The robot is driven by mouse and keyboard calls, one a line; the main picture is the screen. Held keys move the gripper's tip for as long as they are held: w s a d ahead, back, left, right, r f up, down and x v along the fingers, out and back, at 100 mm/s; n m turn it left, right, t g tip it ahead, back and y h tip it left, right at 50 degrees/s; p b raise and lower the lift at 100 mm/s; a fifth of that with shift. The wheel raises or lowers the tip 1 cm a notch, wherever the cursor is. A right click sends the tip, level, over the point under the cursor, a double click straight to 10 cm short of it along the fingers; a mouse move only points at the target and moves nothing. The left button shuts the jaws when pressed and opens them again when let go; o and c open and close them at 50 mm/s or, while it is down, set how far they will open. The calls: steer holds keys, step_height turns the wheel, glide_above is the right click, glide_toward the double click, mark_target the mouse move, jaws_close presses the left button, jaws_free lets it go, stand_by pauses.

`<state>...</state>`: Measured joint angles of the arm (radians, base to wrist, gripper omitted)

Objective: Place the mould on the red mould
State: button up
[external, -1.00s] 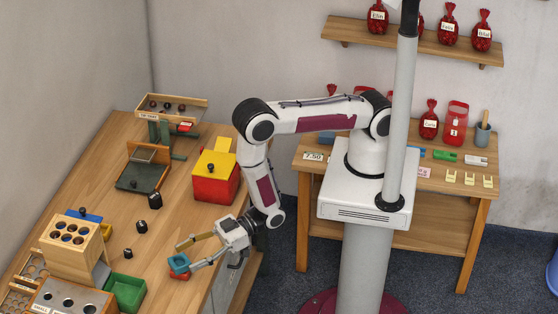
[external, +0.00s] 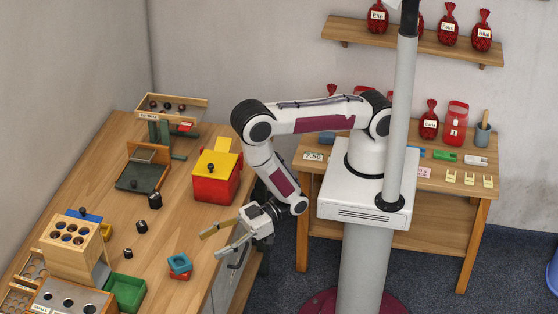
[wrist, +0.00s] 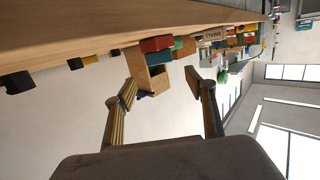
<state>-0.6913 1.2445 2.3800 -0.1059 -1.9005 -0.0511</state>
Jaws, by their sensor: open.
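The blue mould (external: 179,262), a small open square piece, sits on top of the red mould (external: 179,276) near the table's front edge. It looks slightly turned against the red one. My gripper (external: 212,243) is open and empty, to the upper right of the stack and apart from it. In the wrist view, which is upside down, the red mould (wrist: 157,43) lies against the table with the blue-green mould (wrist: 158,57) on its other side. The open fingers (wrist: 165,100) show with a clear gap between them.
A green tray (external: 126,306) and a wooden block with round holes (external: 72,253) stand left of the stack. A red box with a yellow top (external: 215,188) stands further back. Several small black pieces lie between. The table around the stack is mostly clear.

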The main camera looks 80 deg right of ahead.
stand_by(0.7)
steer(key=shift+w+r, duration=0.25)
steer(key=shift+w, duration=0.15)
steer(key=w+d+r+m+h, duration=0.1)
steer(key=w+d+r+h, duration=0.1)
steer(key=w+r, duration=0.35)
steer(key=w+d+r+m+g+h, duration=0.1)
steer(key=w+d+r+m+h, duration=0.15)
steer(key=d+r, duration=0.55)
steer(key=w+d+r+m+h, duration=0.1)
steer(key=w+d+r+h, duration=0.15)
steer(key=d+r, duration=0.5)
steer(key=s+d+r+m+g+h, duration=0.25)
steer(key=s+d+r, duration=0.55)
steer(key=s+d, duration=0.4)
steer(key=s+d+r+m+g+h, duration=0.1)
steer(key=s+d, duration=0.2)
steer(key=s, duration=0.5)
steer(key=s+d+r+m+g+h, duration=0.1)
steer(key=s+d, duration=0.2)
steer(key=s, duration=0.4)
steer(key=shift+s+r, duration=0.35)
steer(key=shift+r, duration=0.05)
